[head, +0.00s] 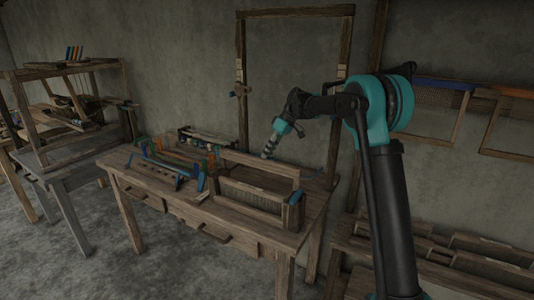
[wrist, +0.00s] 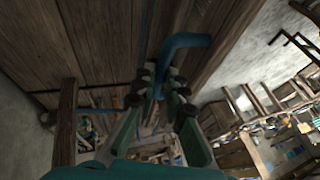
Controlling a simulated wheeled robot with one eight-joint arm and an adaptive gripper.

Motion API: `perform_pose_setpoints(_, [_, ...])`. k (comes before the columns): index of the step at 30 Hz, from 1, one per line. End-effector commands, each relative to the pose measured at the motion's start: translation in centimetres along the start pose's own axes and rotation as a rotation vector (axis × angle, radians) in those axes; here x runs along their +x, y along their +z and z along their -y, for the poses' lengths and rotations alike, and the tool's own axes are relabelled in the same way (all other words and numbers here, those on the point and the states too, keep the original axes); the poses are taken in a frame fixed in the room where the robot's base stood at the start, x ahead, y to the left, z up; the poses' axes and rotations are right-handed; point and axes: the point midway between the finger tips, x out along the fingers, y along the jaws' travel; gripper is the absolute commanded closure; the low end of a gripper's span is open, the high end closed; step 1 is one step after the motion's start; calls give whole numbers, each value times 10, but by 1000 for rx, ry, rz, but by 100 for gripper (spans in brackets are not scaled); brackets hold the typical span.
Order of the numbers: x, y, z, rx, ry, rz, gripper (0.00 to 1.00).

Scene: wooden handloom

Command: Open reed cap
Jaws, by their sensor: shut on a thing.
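On the table at the right stands a reed (head: 248,200), a dark, finely slatted panel in a wooden frame. A long wooden bar (head: 258,167) runs behind and above it; I cannot tell which bar is the reed cap. My gripper (head: 268,151) points down and left, above the back of the table beyond this bar. In the wrist view my gripper (wrist: 160,85) is shut on a blue-teal bent rod (wrist: 188,41), L-shaped, its long part between the fingertips. Its far end is hard to make out, and the rod cannot be told apart in the head view.
The wooden table (head: 150,189) also carries a rack of coloured pieces (head: 178,155) at its left and a blue upright piece (head: 201,175). A loom (head: 70,100) stands at the far left. Shelves (head: 450,255) stand at the right. A tall wooden frame (head: 243,90) rises behind the table.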

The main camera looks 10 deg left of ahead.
Motion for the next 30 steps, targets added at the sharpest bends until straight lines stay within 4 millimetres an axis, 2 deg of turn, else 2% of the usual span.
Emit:
perform_pose_setpoints(11, [-1, -1, -2, 1, 3, -3, 100])
perform_pose_setpoints(12, [-1, -1, -2, 1, 3, -4, 86])
perform_pose_setpoints(17, [-1, -1, -1, 1, 2, -3, 67])
perform_pose_setpoints(26, [-2, -1, -1, 0, 1, -2, 67])
perform_pose_setpoints(30, [-15, 0, -1, 1, 1, -2, 67])
